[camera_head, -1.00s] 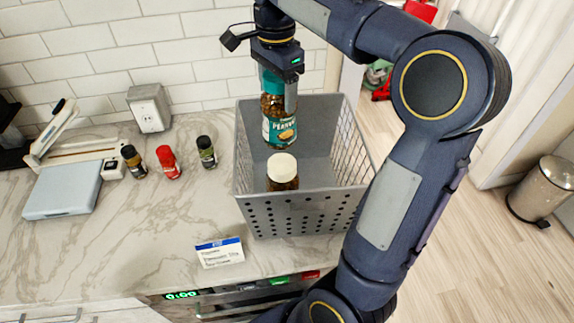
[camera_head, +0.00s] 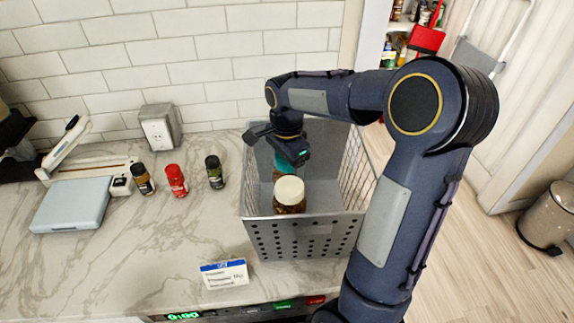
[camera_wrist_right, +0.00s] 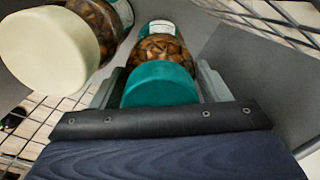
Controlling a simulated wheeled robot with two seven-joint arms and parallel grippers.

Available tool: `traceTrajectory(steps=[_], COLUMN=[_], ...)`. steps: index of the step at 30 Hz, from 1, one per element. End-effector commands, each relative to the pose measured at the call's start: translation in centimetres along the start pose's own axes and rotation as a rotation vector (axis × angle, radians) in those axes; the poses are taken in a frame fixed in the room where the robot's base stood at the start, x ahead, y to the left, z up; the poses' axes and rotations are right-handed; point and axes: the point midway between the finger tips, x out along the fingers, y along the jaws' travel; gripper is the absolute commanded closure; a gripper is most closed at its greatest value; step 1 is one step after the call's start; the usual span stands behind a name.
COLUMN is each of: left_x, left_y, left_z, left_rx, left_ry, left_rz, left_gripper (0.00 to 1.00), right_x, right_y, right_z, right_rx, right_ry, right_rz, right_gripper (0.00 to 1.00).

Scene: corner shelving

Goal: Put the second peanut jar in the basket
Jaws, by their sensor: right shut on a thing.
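The second peanut jar has a teal lid and shows between my right gripper's fingers in the right wrist view (camera_wrist_right: 160,84). In the head view only a bit of its teal lid (camera_head: 284,167) shows, behind the other jar. My right gripper (camera_head: 286,160) is shut on it, down inside the grey basket (camera_head: 305,236). Another jar with a cream lid (camera_head: 289,190) stands in the basket, in front of the held jar; it also shows at the upper left of the right wrist view (camera_wrist_right: 48,50). Whether the held jar touches the basket floor is hidden. My left gripper is not in view.
Several small spice jars, one of them red (camera_head: 176,181), stand on the marble counter left of the basket. A small card (camera_head: 225,273) stands near the front edge. A pale blue scale (camera_head: 72,204) is at the far left.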

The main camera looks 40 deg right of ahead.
Motion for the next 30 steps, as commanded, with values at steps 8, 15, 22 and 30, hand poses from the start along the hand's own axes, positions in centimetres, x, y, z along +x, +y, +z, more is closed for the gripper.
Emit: traceTrajectory(steps=[8,15,22,30], left_x=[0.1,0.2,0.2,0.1], left_y=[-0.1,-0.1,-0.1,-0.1], left_z=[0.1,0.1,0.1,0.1], left_rx=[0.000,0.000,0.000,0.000], left_ry=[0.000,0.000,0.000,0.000], left_rz=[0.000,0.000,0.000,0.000], left_gripper=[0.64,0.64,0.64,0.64], right_x=[0.1,0.2,0.2,-2.1], right_y=[-0.1,0.0,0.0,-0.1], right_z=[0.0,0.0,0.0,-0.1], right_rx=[0.000,0.000,0.000,0.000], right_ry=[0.001,0.001,0.001,0.002], right_rz=[-0.003,-0.001,-0.001,-0.006], right_gripper=[0.91,0.10,0.09,0.09])
